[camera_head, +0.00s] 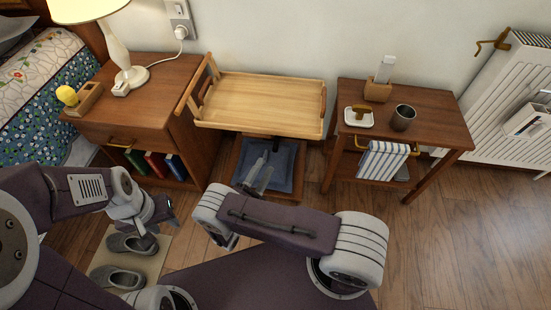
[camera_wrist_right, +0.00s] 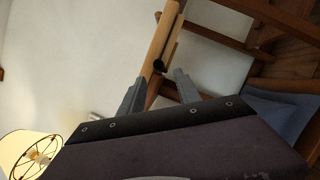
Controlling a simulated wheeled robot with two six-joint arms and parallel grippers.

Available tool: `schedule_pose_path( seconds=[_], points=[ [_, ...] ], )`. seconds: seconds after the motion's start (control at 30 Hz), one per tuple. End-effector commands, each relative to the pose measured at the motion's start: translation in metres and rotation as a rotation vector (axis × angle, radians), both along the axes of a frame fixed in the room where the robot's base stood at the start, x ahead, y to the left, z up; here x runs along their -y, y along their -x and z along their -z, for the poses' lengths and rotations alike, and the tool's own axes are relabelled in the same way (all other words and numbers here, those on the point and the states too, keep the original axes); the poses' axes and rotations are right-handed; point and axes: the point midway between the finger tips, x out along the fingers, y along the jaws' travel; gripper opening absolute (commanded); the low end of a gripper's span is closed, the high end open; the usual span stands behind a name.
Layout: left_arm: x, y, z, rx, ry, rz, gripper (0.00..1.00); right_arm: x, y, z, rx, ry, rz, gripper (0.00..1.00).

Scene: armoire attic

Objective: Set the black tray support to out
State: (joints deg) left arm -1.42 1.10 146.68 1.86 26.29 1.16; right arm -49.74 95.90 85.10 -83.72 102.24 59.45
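The wooden tray (camera_head: 262,105) extends between the nightstand and the side table in the head view. In the right wrist view its wooden edge (camera_wrist_right: 160,45) runs up from between the fingers. A small black piece (camera_wrist_right: 160,66), which looks like the black tray support, shows at that edge just beyond the fingertips. My right gripper (camera_wrist_right: 156,88) has its two grey fingers apart with nothing seen clamped between them. In the head view my right gripper (camera_head: 258,172) is below the tray's front edge. My left gripper (camera_head: 160,215) is low at left, away from the tray; its finger gap is unclear.
A stool with a blue cushion (camera_head: 282,168) stands under the tray. The nightstand (camera_head: 150,100) with a lamp (camera_head: 118,50) is at left. The side table (camera_head: 435,110) at right carries a cup (camera_head: 402,117) and a striped towel (camera_head: 382,160). Slippers (camera_head: 130,243) lie on the floor.

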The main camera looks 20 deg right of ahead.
Motion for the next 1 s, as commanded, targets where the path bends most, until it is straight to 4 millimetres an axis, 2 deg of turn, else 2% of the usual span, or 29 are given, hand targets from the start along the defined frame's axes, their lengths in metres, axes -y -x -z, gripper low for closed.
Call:
schedule_pose_path(
  seconds=[0.17,0.53,0.67,0.9,0.93,1.0],
  points=[
    [0.0,0.0,0.0,0.001,0.0,0.0,0.36,0.006,-0.005,-0.003,0.001,0.001,0.002,0.4],
    [0.0,0.0,0.022,0.001,0.0,0.0,0.36,0.057,-0.053,-0.017,0.0,0.001,0.006,0.4],
    [0.0,0.0,0.024,0.0,0.0,0.0,0.36,0.064,-0.06,-0.021,-0.001,0.0,0.004,0.4],
    [0.0,0.0,0.023,0.0,0.0,0.0,0.36,0.065,-0.061,-0.022,-0.003,0.001,0.002,0.4],
    [0.0,0.0,0.023,0.0,0.0,0.0,0.36,0.065,-0.061,-0.022,-0.002,0.001,0.003,0.37],
    [0.0,0.0,0.023,0.0,0.0,0.0,0.36,0.065,-0.061,-0.022,-0.002,0.001,0.003,0.17]
  ],
)
